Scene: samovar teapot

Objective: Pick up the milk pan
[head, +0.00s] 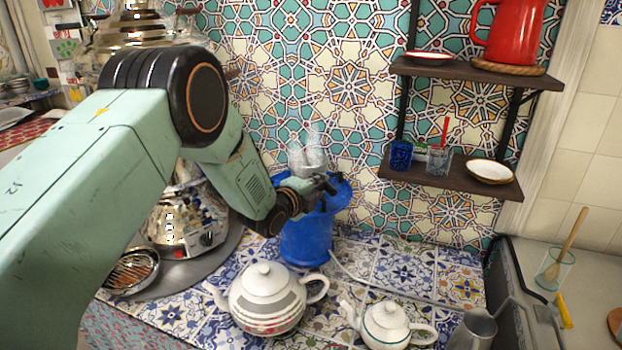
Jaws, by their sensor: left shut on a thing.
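My left arm comes in from the left, and its gripper (326,186) is at the rim of a blue vessel (306,240) on the tiled counter. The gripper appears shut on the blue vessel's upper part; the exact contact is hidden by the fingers. A small grey metal piece (306,160) shows just above the rim, with a pale haze over it. A grey metal pan (474,331) with a long handle stands at the bottom right, cut off by the frame edge and apart from the gripper. It looks most like the milk pan. My right gripper is not in view.
A large white teapot (268,296) and a smaller one (387,325) stand in front of the blue vessel. A metal samovar (178,225) is behind my arm. A wooden shelf (440,182) with glasses hangs at right. The tiles between vessel and stove are mostly clear.

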